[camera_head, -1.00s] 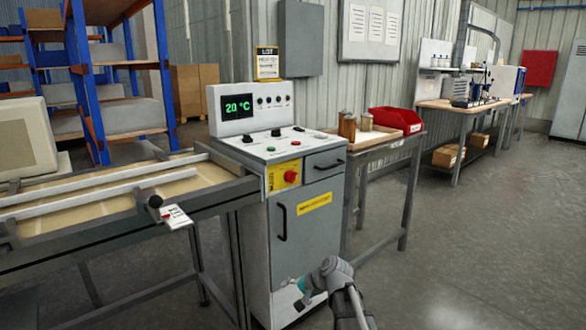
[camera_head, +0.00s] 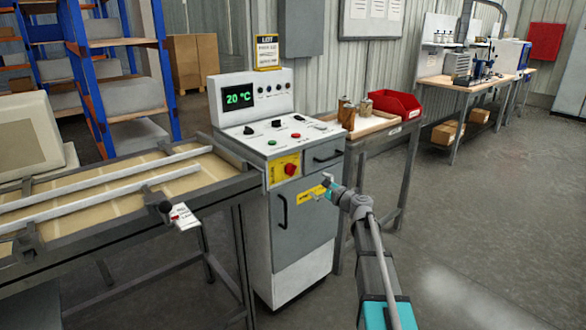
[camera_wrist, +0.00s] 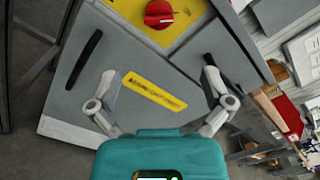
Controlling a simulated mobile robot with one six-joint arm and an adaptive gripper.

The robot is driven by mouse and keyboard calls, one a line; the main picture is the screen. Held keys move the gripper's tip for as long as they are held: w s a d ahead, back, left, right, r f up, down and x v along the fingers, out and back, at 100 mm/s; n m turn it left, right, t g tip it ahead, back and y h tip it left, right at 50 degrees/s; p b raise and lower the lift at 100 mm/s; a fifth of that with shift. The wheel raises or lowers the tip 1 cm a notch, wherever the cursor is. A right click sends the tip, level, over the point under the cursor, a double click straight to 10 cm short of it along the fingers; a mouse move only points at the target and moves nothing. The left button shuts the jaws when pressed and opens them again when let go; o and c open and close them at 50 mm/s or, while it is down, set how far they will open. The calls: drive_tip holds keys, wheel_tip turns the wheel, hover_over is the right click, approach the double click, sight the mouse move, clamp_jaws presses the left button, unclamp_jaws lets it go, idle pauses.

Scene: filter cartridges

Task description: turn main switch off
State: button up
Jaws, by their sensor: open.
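The main switch is a red rotary knob (camera_head: 291,169) on a yellow plate (camera_head: 284,171) at the upper front of the grey control cabinet (camera_head: 303,217).
The cabinet has a door handle (camera_head: 282,212) and a drawer handle (camera_head: 328,156). A conveyor table (camera_head: 120,215) with a tag adjoins it at left. A side table (camera_head: 385,137) with a red bin (camera_head: 390,104) stands behind right. The floor at right is clear.

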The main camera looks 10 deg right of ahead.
sight(294, 171)
idle(0.3)
drive_tip(key=shift+x, duration=6.9)
drive_tip(key=c, duration=1.1)
